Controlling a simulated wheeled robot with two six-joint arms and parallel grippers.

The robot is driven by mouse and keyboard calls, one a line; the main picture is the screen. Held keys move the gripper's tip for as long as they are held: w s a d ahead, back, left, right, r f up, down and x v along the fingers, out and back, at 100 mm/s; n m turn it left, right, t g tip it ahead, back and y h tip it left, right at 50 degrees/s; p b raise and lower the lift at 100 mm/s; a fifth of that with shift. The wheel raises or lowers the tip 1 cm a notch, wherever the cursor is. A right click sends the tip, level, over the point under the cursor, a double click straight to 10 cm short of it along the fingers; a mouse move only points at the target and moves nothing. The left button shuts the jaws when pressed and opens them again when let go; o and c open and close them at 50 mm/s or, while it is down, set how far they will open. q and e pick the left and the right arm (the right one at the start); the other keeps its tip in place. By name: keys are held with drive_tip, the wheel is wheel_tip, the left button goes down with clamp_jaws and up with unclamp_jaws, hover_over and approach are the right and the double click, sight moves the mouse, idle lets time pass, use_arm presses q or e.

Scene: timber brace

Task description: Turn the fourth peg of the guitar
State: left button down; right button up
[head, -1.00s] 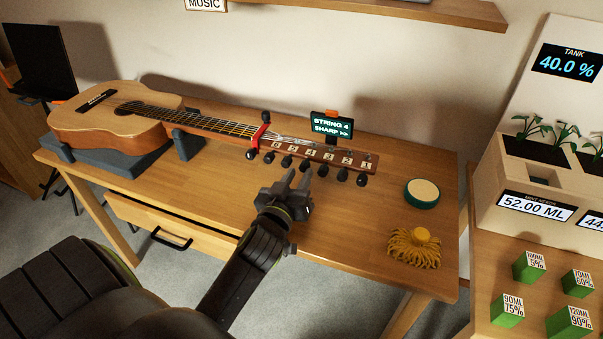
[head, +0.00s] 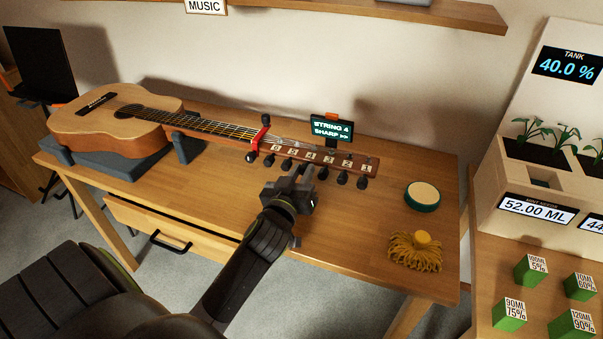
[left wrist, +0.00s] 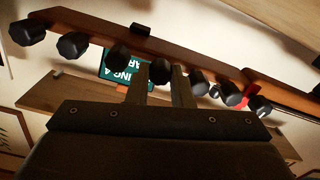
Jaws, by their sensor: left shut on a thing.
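The guitar (head: 120,122) lies with its body at the left and its headstock (head: 320,157) pointing right. Black pegs line the front edge under number labels running from 6 at the left to 1 at the right. My left gripper (head: 306,172) is at the headstock's front edge, shut on the fourth peg. In the left wrist view the fourth peg (left wrist: 160,72) shows between the two fingers, with other pegs on both sides. A small display (head: 331,130) behind the headstock reads "STRING 4 SHARP" with arrows pointing right. My right gripper is not in view.
The guitar rests on a dark grey stand (head: 118,165) on the wooden table. A green round tin (head: 422,196) and a yellow tasselled thing (head: 415,251) lie to the right. A red clamp (head: 259,138) sits on the neck. The table's front centre is clear.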

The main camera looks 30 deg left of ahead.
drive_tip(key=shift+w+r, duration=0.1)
use_arm(q)
drive_tip(key=shift+m+p, duration=0.45)
drive_tip(key=shift+m, duration=0.05)
drive_tip(key=shift+r+m, duration=0.1)
drive_tip(key=shift+m, duration=0.3)
drive_tip(key=m+p, duration=0.2)
drive_tip(key=m, duration=0.1)
drive_tip(key=shift+m, duration=0.3)
drive_tip(key=shift+m+p, duration=0.5)
drive_tip(key=shift+m, duration=0.1)
drive_tip(key=shift+d+m, duration=0.1)
drive_tip(key=shift+m, duration=0.4)
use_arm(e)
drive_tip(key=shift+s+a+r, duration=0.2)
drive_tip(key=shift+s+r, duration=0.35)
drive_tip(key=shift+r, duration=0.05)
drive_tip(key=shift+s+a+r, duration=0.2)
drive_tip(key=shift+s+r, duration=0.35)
